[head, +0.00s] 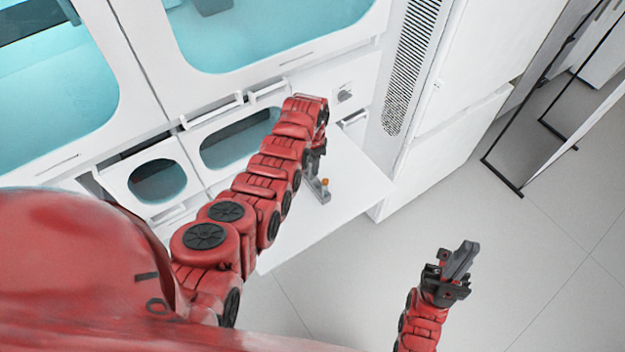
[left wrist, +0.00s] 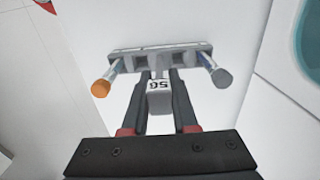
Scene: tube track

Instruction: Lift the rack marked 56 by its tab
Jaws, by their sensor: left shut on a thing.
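The rack marked 56 is a small grey bar (left wrist: 200,60) in the left wrist view. It carries an orange-capped tube (left wrist: 101,88) at its left end and a grey-capped tube (left wrist: 221,78) at its right end. Its white tab (left wrist: 159,86), with the number upside down, sits between my left gripper's (left wrist: 160,78) dark fingers, which are shut on it. In the head view the rack (head: 317,189) shows just below my left gripper, over a white work surface; I cannot tell whether it touches it. My right gripper (head: 464,258) is far from the rack, above the floor; its finger gap is unclear.
The white work surface (head: 350,178) has free room right of the rack. White machine fronts with teal windows (head: 75,75) stand behind and to the left. A white cabinet (head: 460,130) stands at the right.

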